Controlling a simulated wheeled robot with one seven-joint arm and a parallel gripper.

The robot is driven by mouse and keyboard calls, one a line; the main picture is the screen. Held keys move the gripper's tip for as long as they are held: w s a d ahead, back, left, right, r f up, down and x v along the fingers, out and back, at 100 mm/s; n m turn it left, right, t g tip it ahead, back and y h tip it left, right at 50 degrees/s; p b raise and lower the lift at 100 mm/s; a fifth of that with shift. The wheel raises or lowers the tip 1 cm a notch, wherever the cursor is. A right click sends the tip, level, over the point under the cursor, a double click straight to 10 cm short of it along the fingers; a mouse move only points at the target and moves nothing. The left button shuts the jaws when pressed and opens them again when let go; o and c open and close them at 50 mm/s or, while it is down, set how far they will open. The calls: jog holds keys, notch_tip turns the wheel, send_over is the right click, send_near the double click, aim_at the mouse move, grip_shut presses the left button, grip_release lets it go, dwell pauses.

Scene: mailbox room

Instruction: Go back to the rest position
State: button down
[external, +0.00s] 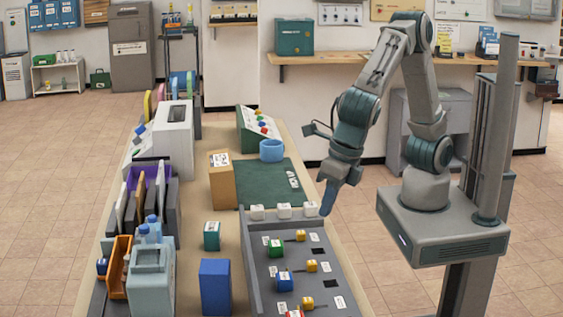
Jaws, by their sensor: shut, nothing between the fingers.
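My gripper (327,199) points down at the end of my bent arm, close to the right edge of the table. It is shut, with nothing seen in it. In the picture it lies just right of the green mat (262,187) and above the far right corner of the grey panel (265,275). I cannot tell its exact height over the table edge. My arm rises from its base at the right, bends at the top and hangs down toward the table.
The panel carries white blocks, yellow pieces and coloured blocks. A wall shelf (330,60) runs behind my arm. Floor between table and base is clear.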

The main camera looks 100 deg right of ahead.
jog(key=s+d+r+m, duration=0.2)
jog(key=d+m, duration=0.6)
jog(key=d, duration=0.4)
jog(key=s+d+r+m, duration=0.2)
jog(key=d+m, duration=0.5)
jog(key=d, duration=0.4)
jog(key=s+d+f+m, duration=0.3)
jog(key=s+d+m, duration=0.8)
jog(key=m, duration=0.3)
jog(key=shift+d+f, duration=0.15)
jog(key=shift+d, duration=0.1)
